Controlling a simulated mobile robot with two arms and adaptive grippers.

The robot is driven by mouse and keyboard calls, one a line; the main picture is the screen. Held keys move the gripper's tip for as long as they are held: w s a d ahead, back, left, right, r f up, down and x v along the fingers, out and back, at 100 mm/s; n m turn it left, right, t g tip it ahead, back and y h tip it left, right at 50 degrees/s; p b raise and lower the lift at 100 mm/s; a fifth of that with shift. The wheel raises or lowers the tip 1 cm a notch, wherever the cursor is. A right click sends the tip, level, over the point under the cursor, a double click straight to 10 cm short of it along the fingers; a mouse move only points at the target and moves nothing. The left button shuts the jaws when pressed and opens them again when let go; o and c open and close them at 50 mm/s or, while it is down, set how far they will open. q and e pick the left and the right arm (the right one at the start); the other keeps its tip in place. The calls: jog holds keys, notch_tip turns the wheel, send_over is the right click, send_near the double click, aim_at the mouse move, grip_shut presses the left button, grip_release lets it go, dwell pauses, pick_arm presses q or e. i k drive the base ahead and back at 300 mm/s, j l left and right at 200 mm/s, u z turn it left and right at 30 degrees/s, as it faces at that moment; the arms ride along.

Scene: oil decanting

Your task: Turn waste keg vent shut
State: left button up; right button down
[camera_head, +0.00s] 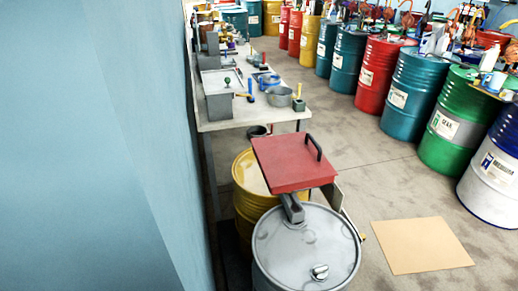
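A grey keg (285,248) stands at the bottom middle, its round lid seen from above; it looks like the waste keg. A small pale knob (320,271) sits near the lid's front edge and may be the vent. I cannot tell whether it is open or shut. A dark grey block-like fitting (292,208) sits at the lid's back edge, partly under a red panel (290,165) with a black handle (314,147). Neither of my grippers is in view.
A yellow drum (245,205) stands behind the keg, partly under the red panel. A workbench (232,122) with tools runs along the blue wall at left. A cardboard sheet (420,246) lies on the floor at right. Coloured drums line the far right. Floor between is clear.

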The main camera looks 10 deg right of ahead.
aim_at(322, 270)
jog(key=z, duration=0.95)
